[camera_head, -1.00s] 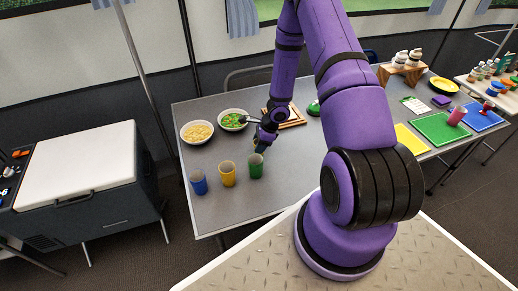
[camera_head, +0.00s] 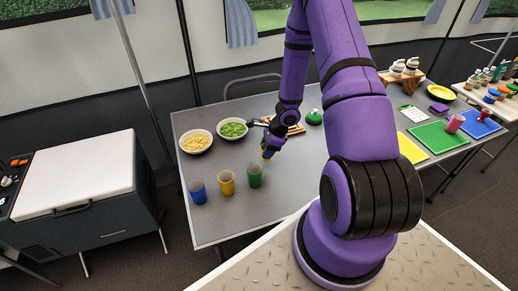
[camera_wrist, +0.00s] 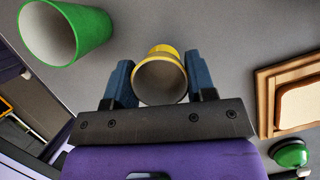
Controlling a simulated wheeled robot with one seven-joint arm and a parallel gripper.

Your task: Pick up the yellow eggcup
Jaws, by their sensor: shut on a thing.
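The yellow eggcup (camera_wrist: 160,50) is between the two blue fingers of my gripper (camera_wrist: 160,85) in the wrist view, its open rim facing the camera. The fingers press on both its sides. In the head view my gripper (camera_head: 267,150) is over the grey table, right of the green cup, with a small bit of the yellow eggcup (camera_head: 267,155) showing at its tip. I cannot tell whether the eggcup is clear of the table.
A green cup (camera_head: 254,175), a yellow cup (camera_head: 227,182) and a blue cup (camera_head: 197,190) stand along the table's near left. Bowls of pasta (camera_head: 196,141) and vegetables (camera_head: 232,128) are behind. A wooden board (camera_wrist: 270,95) and a green-topped thing (camera_wrist: 290,153) are to the right.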

